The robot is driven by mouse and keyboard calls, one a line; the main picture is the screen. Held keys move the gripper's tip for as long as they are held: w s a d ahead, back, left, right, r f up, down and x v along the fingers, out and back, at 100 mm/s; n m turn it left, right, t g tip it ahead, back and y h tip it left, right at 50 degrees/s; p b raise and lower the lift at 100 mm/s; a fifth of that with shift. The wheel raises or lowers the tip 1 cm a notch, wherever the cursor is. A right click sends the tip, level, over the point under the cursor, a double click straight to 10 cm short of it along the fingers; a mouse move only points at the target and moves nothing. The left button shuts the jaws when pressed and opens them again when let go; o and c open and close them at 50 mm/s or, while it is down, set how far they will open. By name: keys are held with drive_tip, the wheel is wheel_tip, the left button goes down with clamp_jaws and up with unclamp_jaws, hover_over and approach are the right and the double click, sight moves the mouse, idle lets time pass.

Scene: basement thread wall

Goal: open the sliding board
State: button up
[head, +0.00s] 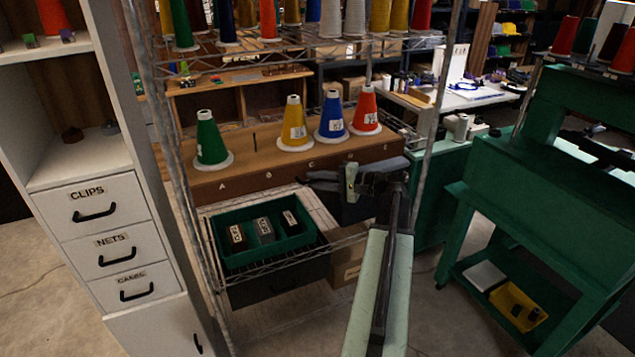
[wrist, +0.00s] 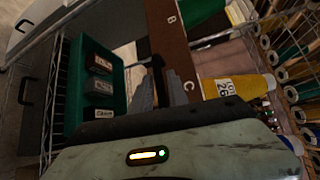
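The brown wooden board (head: 205,187) lies across the wire rack, its front edge lettered; green, yellow, blue and red thread cones stand on it. In the wrist view the lettered brown board (wrist: 178,55) runs down past the letters B and C. My gripper (head: 310,181) is at the board's front edge, below the cones. In the wrist view my gripper (wrist: 159,92) has its grey fingers spread, with a dark handle-like piece (wrist: 157,66) between them. I cannot tell whether the fingers touch it.
A green bin (head: 222,232) with several labelled boxes sits on the rack below the board. The rack's metal posts (head: 437,95) flank my arm. A white drawer cabinet (head: 92,210) stands left and a green bench (head: 500,215) right.

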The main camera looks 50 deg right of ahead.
clamp_jaws()
idle(1.4)
